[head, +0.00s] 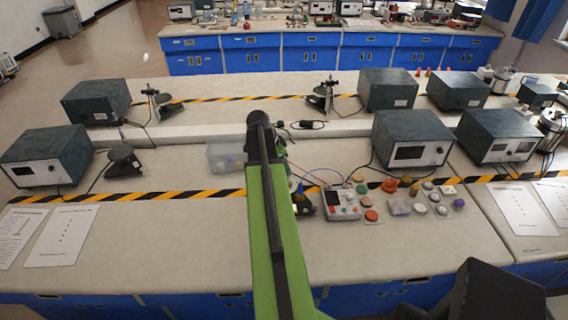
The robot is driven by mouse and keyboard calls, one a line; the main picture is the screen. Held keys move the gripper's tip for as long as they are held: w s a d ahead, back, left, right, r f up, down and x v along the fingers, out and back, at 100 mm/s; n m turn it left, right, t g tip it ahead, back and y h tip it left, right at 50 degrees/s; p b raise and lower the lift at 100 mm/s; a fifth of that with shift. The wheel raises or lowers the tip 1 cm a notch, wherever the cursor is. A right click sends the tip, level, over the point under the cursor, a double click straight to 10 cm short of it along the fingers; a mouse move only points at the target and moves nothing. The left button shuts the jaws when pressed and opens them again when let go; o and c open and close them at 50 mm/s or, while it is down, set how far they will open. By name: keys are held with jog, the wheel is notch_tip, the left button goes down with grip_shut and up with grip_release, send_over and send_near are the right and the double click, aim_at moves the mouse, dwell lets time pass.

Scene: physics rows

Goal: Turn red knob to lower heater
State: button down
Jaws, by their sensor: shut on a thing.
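A grey control box (341,204) with small red buttons and a dark display stands on the bench, just right of my green arm. A round red-orange knob (371,215) sits beside the box on its right. A larger orange-red knob (389,185) is behind it. Which one is the heater's red knob I cannot tell. My arm reaches forward over the bench from the bottom of the picture. My gripper is hidden behind the arm, so its contact with any knob does not show.
More knobs and dials (441,210) stand right of the box. A clear plastic bin (226,156) is left of my arm. Several dark instrument boxes (411,138) stand behind, with cables. Black-yellow tape (150,197) crosses the bench.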

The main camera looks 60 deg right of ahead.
dwell(0.5)
jog(key=c, duration=1.1)
grip_release()
jog(key=shift+r, duration=0.1)
jog(key=p+v, duration=1.6)
jog(key=v, duration=0.1)
jog(key=shift+r, duration=0.1)
